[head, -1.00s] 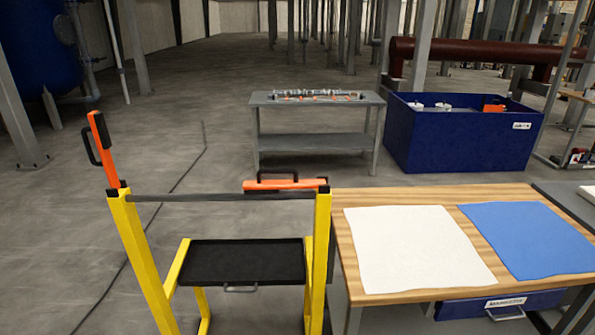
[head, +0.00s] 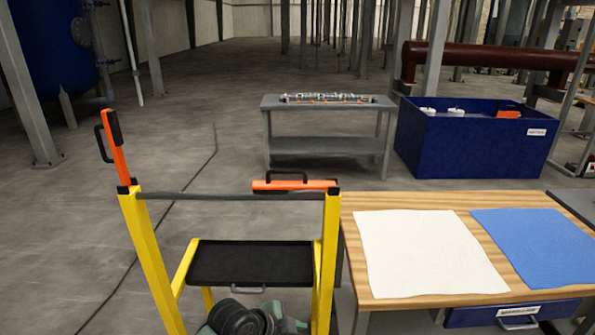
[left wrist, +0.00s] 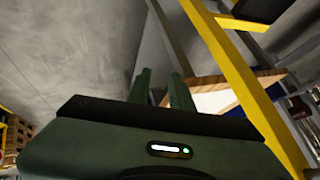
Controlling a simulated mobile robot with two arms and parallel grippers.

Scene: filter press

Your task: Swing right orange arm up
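The right orange arm (head: 293,185) lies level at the top of the right yellow post (head: 329,255), pointing left, with a black handle (head: 287,175) on its upper side. The left orange arm (head: 117,152) stands nearly upright on the left yellow post (head: 150,250), its black handle on its left side. My left gripper (left wrist: 160,88) shows in the left wrist view with its two green fingers apart and nothing between them. A yellow post (left wrist: 250,90) of the frame passes to its right there.
A dark bar (head: 230,196) joins the posts above a black tray (head: 250,263). The wooden table (head: 355,285) with white (head: 430,252) and blue cloths (head: 540,243) stands close on the right. A grey bench (head: 330,146) and blue bin (head: 475,150) stand behind. Floor left is clear.

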